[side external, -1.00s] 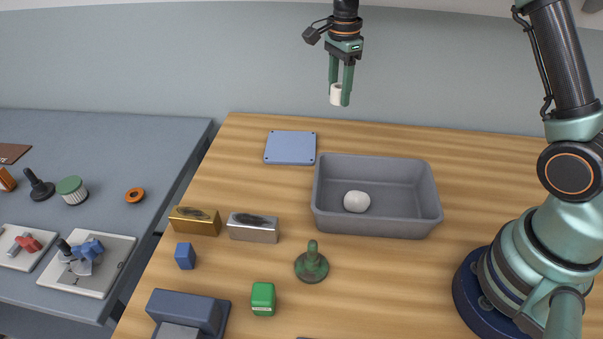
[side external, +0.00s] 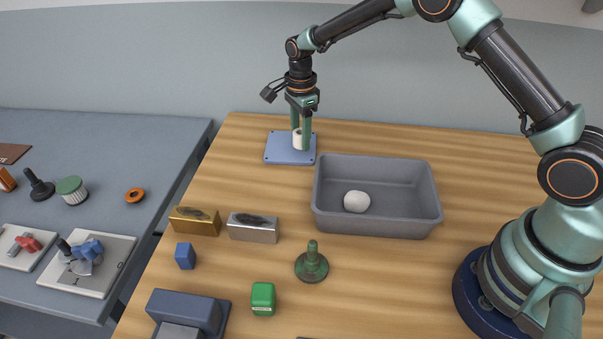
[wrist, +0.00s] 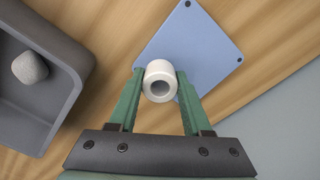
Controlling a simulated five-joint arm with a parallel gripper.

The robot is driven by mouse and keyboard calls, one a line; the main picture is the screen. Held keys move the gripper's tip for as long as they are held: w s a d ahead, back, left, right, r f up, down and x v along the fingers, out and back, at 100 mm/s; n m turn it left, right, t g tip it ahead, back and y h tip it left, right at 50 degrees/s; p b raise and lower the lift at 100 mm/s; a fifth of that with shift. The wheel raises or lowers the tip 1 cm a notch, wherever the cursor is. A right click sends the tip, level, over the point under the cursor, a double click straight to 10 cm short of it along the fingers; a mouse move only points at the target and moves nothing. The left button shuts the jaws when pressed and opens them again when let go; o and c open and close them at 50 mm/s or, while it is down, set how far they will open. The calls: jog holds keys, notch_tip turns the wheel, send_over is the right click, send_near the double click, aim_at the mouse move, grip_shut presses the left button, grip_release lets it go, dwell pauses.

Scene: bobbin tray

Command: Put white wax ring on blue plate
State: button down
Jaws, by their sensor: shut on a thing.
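The white wax ring (side external: 297,139) is held between the green fingers of my gripper (side external: 301,143). In the wrist view the ring (wrist: 160,82) shows its round hole, with a finger of my gripper (wrist: 158,92) on each side. The blue plate (side external: 278,157) lies flat on the wooden table at the back left. In the side view the ring appears over the plate; in the wrist view the plate (wrist: 200,45) shows behind it. I cannot tell whether the ring touches the plate.
A grey bin (side external: 429,202) with a white lump (side external: 356,202) stands right of the plate. A gold block (side external: 195,221), a silver block (side external: 253,228), a blue block (side external: 185,256), a green block (side external: 263,298) and a green knob (side external: 311,265) stand nearer the front.

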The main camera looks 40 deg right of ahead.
jog(key=shift+f, duration=1.15)
jog(key=shift+f, duration=0.15)
jog(key=shift+c, duration=1.7)
grip_release()
